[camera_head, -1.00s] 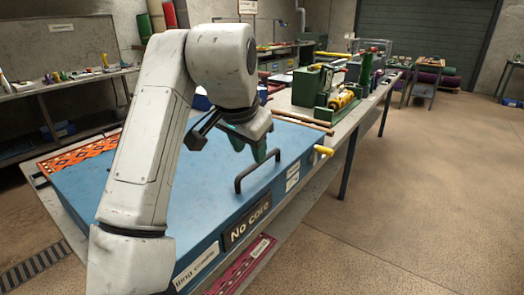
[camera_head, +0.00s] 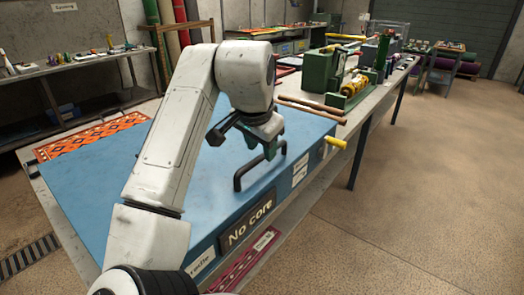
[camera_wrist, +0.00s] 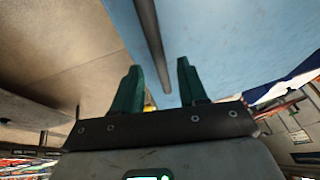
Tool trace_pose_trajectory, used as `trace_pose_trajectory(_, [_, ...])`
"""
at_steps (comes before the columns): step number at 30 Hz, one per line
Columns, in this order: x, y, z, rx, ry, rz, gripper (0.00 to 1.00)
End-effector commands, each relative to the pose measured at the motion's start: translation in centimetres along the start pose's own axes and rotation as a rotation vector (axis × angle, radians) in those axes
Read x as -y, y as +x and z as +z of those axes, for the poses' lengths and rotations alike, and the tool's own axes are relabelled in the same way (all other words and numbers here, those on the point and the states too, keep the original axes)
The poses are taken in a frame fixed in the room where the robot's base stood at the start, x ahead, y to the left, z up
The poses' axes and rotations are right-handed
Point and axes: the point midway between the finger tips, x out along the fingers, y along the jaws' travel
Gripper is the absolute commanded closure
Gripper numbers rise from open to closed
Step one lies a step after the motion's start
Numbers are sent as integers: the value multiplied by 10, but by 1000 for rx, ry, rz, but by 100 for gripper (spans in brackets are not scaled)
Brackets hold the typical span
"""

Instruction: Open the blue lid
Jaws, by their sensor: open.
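The blue lid (camera_head: 95,185) is a broad flat panel on the workbench. It looks shut and level. A dark bar handle (camera_head: 248,169) stands up near its right front edge. My gripper (camera_head: 264,150) has green fingers and hangs just above and beside the handle. In the wrist view, my gripper (camera_wrist: 158,68) is open, with nothing held. There the handle (camera_wrist: 149,38) runs as a dark bar ahead of the fingertips, ending between the fingers in the picture. The blue lid (camera_wrist: 225,45) fills the upper right. I cannot tell whether a finger touches the handle.
A yellow grip (camera_head: 336,143) sticks out at the lid's right side. Wooden rods (camera_head: 310,105) and a green machine (camera_head: 345,88) stand behind the lid. An orange patterned rug (camera_head: 90,135) lies at the left. The floor on the right is clear.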

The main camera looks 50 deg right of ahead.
Motion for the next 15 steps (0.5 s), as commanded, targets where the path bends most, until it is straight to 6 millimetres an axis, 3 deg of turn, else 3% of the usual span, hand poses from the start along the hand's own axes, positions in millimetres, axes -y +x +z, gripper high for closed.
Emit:
trace_pose_trajectory(6, [0,18,0,0,1,0,58])
trace_pose_trajectory(15, [0,19,0,0,0,-1,58])
